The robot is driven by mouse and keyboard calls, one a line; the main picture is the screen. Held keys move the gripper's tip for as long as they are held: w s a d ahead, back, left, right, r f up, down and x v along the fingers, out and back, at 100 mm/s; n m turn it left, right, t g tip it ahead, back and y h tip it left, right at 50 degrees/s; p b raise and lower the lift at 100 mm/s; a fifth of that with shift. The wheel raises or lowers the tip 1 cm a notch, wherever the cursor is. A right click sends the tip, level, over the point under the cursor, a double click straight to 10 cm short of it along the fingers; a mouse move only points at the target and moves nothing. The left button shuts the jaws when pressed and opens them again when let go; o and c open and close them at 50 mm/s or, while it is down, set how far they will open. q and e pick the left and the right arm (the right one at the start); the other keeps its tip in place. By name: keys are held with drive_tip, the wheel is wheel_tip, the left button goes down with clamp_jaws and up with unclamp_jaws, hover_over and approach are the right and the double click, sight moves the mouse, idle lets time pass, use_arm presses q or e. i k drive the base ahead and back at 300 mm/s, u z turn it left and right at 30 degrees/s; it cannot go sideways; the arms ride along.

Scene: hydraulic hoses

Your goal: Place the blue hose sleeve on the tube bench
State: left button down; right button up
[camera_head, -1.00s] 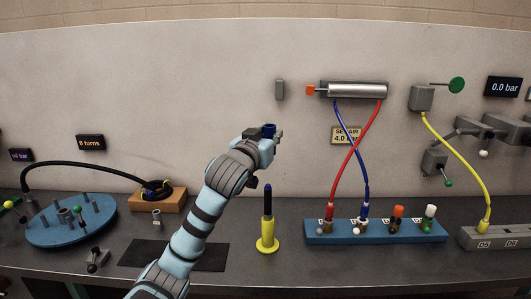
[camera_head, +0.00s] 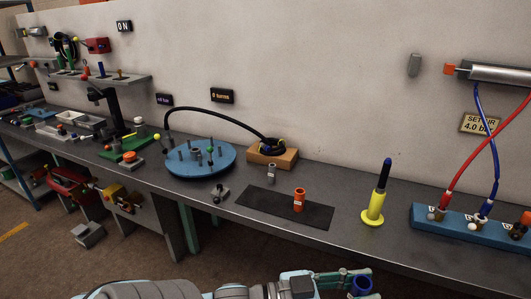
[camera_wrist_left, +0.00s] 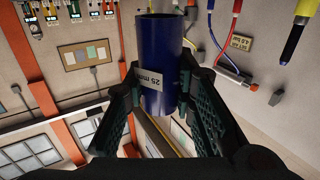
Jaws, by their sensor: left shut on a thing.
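My left gripper (camera_head: 342,284) is at the bottom edge of the head view, in front of the bench. It is shut on the blue hose sleeve (camera_head: 361,286). In the left wrist view the blue hose sleeve (camera_wrist_left: 162,65) is a dark blue open tube with a white "25 mm" label, between the two fingers of the left gripper (camera_wrist_left: 150,90). The dark bench top (camera_head: 340,232) runs along the wall, with a black mat (camera_head: 262,204) on it. An orange sleeve (camera_head: 299,199) stands upright on the mat. My right gripper is not in view.
A yellow stand with a dark blue rod (camera_head: 374,195) is right of the mat. A blue valve block (camera_head: 430,222) with hoses is farther right. A round blue plate with pegs (camera_head: 200,165) and a wooden block (camera_head: 272,154) are behind and left. Bare bench top lies between mat and stand.

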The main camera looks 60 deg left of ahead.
sight(281, 210)
drive_tip(key=u, duration=0.5)
drive_tip(key=k, duration=1.05)
drive_tip(key=z, duration=0.6)
drive_tip(key=i, duration=1.3)
drive_tip(key=u, duration=0.65)
drive_tip(key=i, duration=0.35)
drive_tip(key=u, duration=0.45)
